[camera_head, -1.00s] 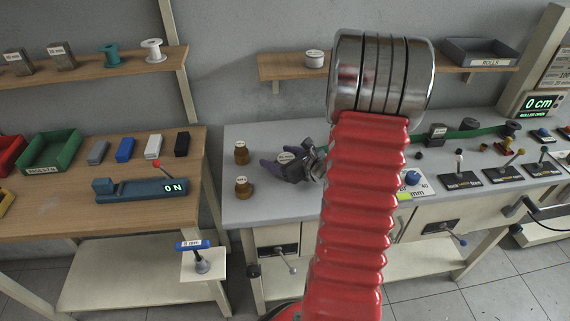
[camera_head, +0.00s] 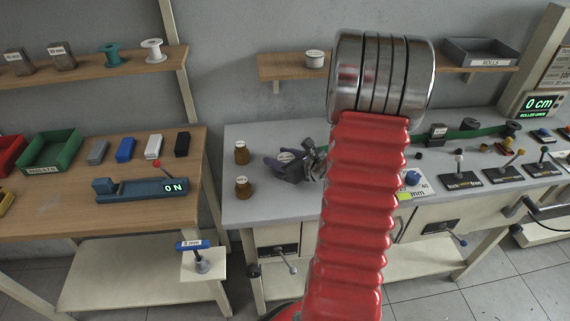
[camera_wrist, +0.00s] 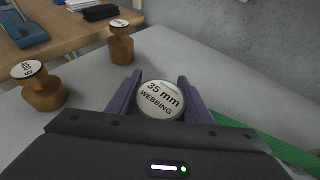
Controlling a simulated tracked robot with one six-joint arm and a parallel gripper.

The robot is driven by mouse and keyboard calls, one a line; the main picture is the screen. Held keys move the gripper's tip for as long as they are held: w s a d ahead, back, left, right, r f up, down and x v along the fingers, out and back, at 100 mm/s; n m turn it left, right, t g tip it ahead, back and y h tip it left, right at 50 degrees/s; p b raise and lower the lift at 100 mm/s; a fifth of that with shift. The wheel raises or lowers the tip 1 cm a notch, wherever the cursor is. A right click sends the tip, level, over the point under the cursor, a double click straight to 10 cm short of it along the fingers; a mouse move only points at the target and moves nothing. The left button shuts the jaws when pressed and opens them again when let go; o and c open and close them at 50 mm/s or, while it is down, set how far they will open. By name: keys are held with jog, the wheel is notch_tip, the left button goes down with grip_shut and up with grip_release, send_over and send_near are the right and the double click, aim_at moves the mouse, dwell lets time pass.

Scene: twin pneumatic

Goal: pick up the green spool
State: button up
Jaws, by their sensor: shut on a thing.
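A green spool (camera_head: 110,54) stands on the upper left shelf beside a white spool (camera_head: 152,50), well away from my gripper. My gripper (camera_head: 279,163) is low over the grey bench, its purple fingers pointing left. In the wrist view my gripper (camera_wrist: 155,99) is shut on a round thing with a white top marked "35 mm WEBBING" (camera_wrist: 162,98). The fingers stand on both sides of it; its lower part is hidden, so its body colour does not show. I cannot tell whether it touches the bench.
Two brown knobbed weights (camera_head: 241,152) stand on the bench left of my gripper. A green strip (camera_head: 468,133) runs along the bench at right, near several levers (camera_head: 460,162). A wooden table (camera_head: 60,205) with bins and coloured blocks stands at left.

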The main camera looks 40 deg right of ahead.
jog(key=shift+c, duration=1)
notch_tip(320, 180, up, 10)
jog(key=shift+s, duration=0.1)
dwell(0.5)
